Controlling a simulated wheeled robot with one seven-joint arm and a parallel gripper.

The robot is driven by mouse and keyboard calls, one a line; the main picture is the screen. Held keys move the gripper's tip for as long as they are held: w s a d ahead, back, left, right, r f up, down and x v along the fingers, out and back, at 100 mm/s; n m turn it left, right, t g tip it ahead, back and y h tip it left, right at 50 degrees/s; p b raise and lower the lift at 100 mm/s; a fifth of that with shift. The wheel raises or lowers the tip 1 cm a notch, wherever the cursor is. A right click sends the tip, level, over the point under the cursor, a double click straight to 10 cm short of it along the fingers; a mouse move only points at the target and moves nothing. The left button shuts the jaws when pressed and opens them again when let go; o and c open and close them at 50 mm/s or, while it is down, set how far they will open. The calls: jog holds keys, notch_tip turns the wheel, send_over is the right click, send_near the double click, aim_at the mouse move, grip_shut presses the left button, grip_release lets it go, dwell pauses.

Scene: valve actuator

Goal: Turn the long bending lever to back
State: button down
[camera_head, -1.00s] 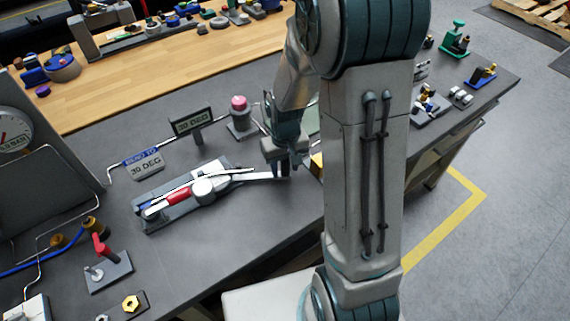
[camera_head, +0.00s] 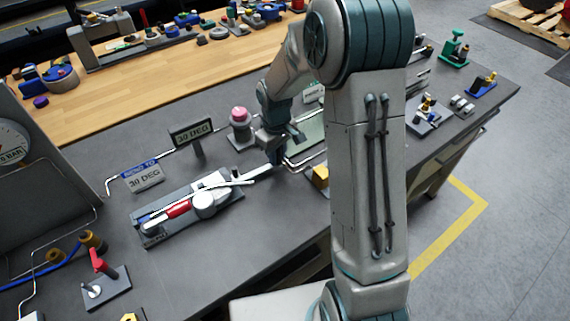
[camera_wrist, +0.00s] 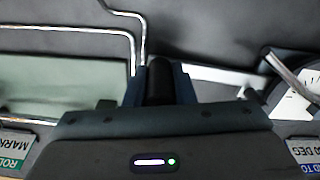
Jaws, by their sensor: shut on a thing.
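The bender is a grey base (camera_head: 150,237) with a white round hub (camera_head: 205,203) and a red grip (camera_head: 178,208) on the bench. Its long lever (camera_head: 262,172) is a pale bar running from the hub to the right and slightly toward the back. My gripper (camera_head: 277,160) points down at the lever's far end and is shut on it. In the wrist view my gripper (camera_wrist: 160,85) has a dark piece between its fingers, and the pale lever (camera_wrist: 222,75) reaches them from the right. The exact grip is partly hidden.
A "BEND TO 30 DEG" sign (camera_head: 143,173) and a "30 DEG" display (camera_head: 191,132) stand behind the bender. A pink-topped button (camera_head: 239,114) stands behind my gripper. Bent rods and a yellow block (camera_head: 320,176) lie to its right.

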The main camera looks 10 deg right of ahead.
jog(key=shift+w+a+n, duration=0.3)
jog(key=shift+w+n, duration=0.2)
jog(key=shift+w, duration=0.25)
jog(key=c, duration=1.2)
grip_release()
notch_tip(320, 180, up, 14)
jog(key=b, duration=0.1)
jog(key=shift+s+f, duration=0.1)
